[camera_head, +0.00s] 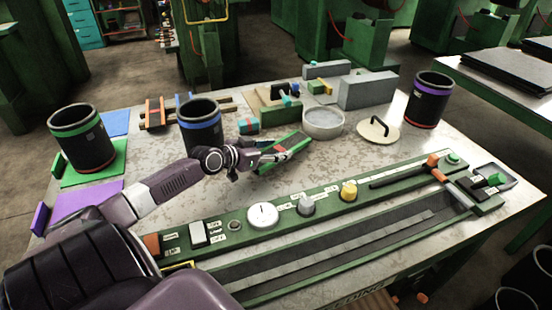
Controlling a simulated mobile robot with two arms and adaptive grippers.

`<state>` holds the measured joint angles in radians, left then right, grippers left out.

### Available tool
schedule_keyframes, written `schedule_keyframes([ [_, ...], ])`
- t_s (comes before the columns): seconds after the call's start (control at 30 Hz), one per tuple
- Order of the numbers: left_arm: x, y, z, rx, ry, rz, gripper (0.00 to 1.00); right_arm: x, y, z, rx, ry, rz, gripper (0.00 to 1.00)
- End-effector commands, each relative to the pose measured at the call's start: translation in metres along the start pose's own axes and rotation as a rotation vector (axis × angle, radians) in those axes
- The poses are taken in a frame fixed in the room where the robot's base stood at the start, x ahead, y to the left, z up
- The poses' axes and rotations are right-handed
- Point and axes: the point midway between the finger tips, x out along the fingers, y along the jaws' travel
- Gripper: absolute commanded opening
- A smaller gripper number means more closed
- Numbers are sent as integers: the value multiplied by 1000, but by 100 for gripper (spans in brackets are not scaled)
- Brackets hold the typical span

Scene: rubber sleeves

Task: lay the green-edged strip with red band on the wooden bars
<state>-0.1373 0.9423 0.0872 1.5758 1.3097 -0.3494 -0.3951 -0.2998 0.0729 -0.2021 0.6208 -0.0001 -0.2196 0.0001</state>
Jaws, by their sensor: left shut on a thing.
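The green-edged strip (292,143) has a dark face and shows a little red; it is tilted over the middle of the table. My left gripper (258,158) is shut on its near left end. I cannot tell whether the strip touches the table. Wooden bars (155,110) lie at the back left, beyond and left of the strip. More brown bar ends show behind the blue-banded black sleeve (201,128), which hides part of them. My right gripper is not in view.
A black sleeve with a green band (82,140) stands at left, a purple-banded one (428,100) at back right. A round grey dish (323,122), a lid with a handle (378,131) and grey blocks (368,90) are behind. A long control panel (330,200) fills the front.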

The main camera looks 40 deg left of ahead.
Motion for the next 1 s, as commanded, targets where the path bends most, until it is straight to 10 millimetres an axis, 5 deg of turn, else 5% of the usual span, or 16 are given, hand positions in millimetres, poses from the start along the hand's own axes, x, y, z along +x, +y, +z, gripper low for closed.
schedule_keyframes([
  [0.2, 12, 0, 28, -3, 1, 0, 21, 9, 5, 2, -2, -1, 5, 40],
  [0.6, 14, 0, 33, 0, 0, 1, 21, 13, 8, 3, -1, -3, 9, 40],
  [0.63, 13, 0, 32, 0, -1, 1, 52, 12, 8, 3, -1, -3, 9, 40],
  [0.77, 13, 1, 32, -1, -1, 1, 66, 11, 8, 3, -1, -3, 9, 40],
  [1.0, 13, 1, 32, -1, -2, 1, 67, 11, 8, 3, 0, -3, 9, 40],
])
